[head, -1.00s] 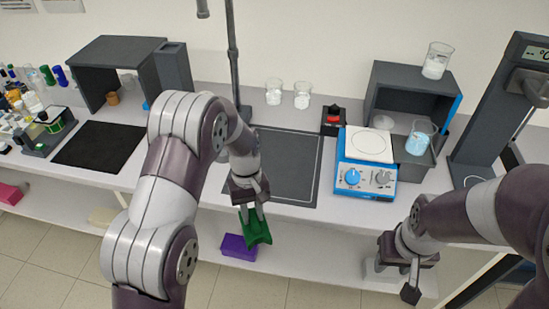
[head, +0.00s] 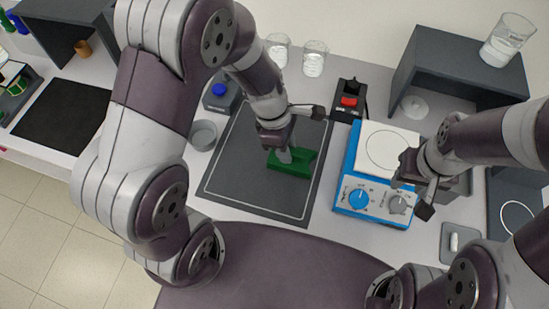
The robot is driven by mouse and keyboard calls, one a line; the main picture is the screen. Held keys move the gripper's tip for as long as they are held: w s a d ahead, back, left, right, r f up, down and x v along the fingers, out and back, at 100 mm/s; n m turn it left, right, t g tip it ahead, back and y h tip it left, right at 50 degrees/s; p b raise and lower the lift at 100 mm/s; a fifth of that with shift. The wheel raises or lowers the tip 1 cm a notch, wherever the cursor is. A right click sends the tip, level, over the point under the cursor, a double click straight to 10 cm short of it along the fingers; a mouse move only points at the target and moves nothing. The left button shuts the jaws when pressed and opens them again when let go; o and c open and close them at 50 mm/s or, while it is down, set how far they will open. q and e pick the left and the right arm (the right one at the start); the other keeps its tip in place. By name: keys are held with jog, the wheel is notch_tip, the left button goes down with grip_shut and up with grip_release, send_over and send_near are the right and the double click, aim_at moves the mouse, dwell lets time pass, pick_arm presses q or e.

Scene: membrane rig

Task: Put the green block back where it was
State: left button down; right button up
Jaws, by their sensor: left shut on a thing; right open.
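The green block (head: 293,165) has a channel along its top and is over the dark grey mat (head: 250,180), inside its light outline. My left gripper (head: 284,156) comes down on it from above and is shut on it. Whether the block touches the mat or hangs just above it I cannot tell. My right gripper (head: 425,197) is open and empty, in front of the blue hotplate's right side.
The blue hotplate (head: 352,212) stands right of the mat, with a red-switch box (head: 348,100) behind it. Two beakers (head: 314,60) stand at the back. A small dish (head: 203,134) and a blue-topped item (head: 219,92) are left of the mat.

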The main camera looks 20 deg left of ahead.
aim_at(270, 155)
pick_arm(q)
jog(key=a+f, duration=0.2)
jog(key=a, duration=0.1)
jog(key=shift+s, duration=0.4)
notch_tip(270, 155, down, 4)
jog(key=shift+s+r+b, duration=0.1)
jog(key=shift+s+b, duration=0.05)
jog(key=shift+b, duration=0.3)
pick_arm(e)
jog(key=shift+w+f, duration=0.15)
jog(key=shift+f, duration=0.5)
pick_arm(q)
jog(key=shift+f, duration=0.25)
pick_arm(e)
jog(key=shift+w, duration=0.1)
pick_arm(q)
jog(key=shift+f, duration=0.1)
jog(key=c, duration=0.9)
grip_release()
